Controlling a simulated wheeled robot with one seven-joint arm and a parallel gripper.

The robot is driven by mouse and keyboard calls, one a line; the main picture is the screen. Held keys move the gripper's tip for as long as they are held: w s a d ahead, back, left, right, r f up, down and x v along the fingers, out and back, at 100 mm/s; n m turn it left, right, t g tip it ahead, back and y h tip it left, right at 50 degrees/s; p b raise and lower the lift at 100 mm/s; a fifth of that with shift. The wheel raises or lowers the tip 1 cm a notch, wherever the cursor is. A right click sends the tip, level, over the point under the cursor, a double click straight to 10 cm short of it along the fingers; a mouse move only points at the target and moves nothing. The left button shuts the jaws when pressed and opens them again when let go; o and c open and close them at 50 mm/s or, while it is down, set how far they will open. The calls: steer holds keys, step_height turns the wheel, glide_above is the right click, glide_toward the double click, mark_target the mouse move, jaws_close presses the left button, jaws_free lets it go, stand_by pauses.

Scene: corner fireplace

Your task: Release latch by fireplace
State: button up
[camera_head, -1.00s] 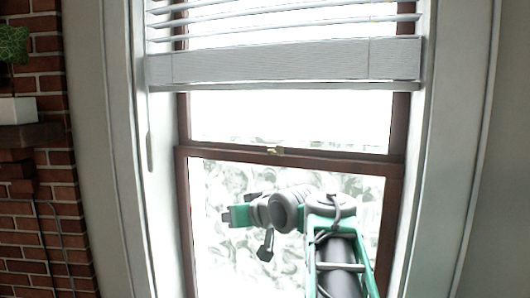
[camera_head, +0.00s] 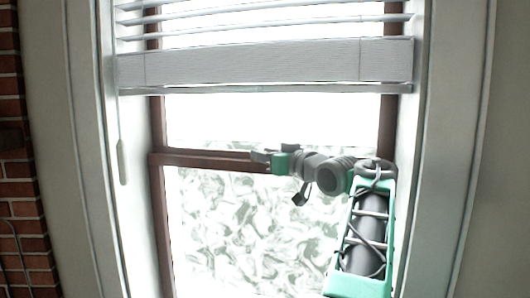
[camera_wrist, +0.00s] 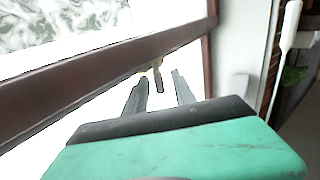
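The window latch (camera_wrist: 157,77) is a small brass-coloured piece with a grey lever on the edge of the brown window rail (camera_wrist: 70,85). In the wrist view it lies just beyond my gripper (camera_wrist: 160,85), roughly in line with the gap between the fingertips. The two grey fingers are apart, with nothing held between them. Whether they touch the latch I cannot tell. In the head view my gripper (camera_head: 258,155) is at the height of the brown rail (camera_head: 205,158), pointing left, and the latch is hidden there.
A white blind (camera_head: 260,65) hangs above the rail. Its white wand (camera_head: 122,162) hangs at the left of the window, and also shows in the wrist view (camera_wrist: 290,25). The brick fireplace wall (camera_head: 25,215) stands at the far left. The lower pane is clear of objects.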

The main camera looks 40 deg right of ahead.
jaws_close()
stand_by(0.6)
